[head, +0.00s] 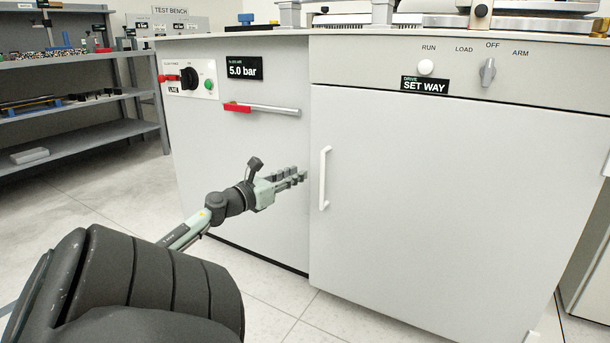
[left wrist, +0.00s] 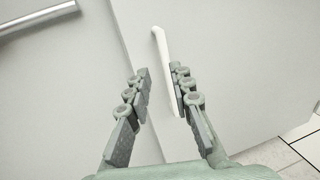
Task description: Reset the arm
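My left arm comes in from the left in the head view. Its gripper (head: 296,175) is in front of the cabinet, just left of the white door handle (head: 324,178). In the left wrist view my left gripper (left wrist: 158,72) is open, its two fingers apart with nothing held between them. The white handle (left wrist: 162,60) shows there beyond the fingers, partly hidden by the right-hand finger. I cannot tell whether that finger touches it. My right gripper is not in view.
The cabinet door (head: 440,200) is shut. Above it are a white button (head: 425,67) and a selector knob (head: 488,71). A red-ended lever (head: 262,108) is on the left panel below the 5.0 bar sign (head: 248,67). A shelf rack (head: 75,60) stands far left.

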